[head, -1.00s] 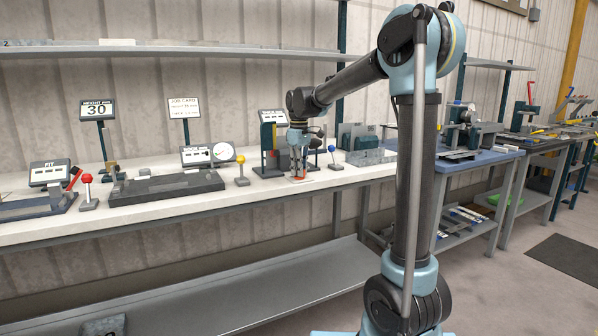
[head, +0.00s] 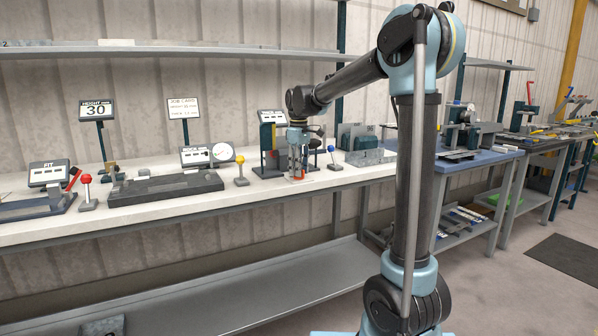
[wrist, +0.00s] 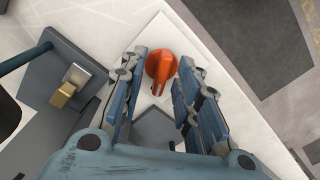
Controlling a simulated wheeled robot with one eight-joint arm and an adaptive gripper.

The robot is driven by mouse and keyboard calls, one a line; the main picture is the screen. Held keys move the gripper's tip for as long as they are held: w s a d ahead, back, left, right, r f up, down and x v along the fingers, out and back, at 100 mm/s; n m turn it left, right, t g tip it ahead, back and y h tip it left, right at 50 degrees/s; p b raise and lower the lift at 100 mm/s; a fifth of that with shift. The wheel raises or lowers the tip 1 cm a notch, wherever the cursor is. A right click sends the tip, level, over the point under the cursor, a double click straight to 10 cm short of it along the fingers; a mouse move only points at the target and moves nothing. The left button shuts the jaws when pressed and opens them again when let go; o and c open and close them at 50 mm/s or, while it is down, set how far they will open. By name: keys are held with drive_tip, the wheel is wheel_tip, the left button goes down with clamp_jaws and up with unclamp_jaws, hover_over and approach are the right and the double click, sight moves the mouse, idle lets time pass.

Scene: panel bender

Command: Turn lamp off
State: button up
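An orange-red rotary knob (wrist: 160,66) with a slotted pointer stands on a white plate in the wrist view. It also shows as a small red-orange spot below my gripper in the head view (head: 299,177). My gripper (wrist: 163,62) points down over the bench, its two fingers apart on either side of the knob. Gaps show between knob and fingers; I cannot tell if either touches. No lamp can be clearly made out, so whether it is lit cannot be told.
The white bench (head: 225,202) carries a yellow-ball lever (head: 241,170), a blue-ball lever (head: 333,157) and a red-ball lever (head: 87,190). A dark green stand (head: 268,150) is close left of my gripper. A brass-tipped block (wrist: 70,86) is left in the wrist view.

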wheel_tip(320, 180, up, 11)
drive_tip(key=shift+r, duration=0.2)
idle(0.3)
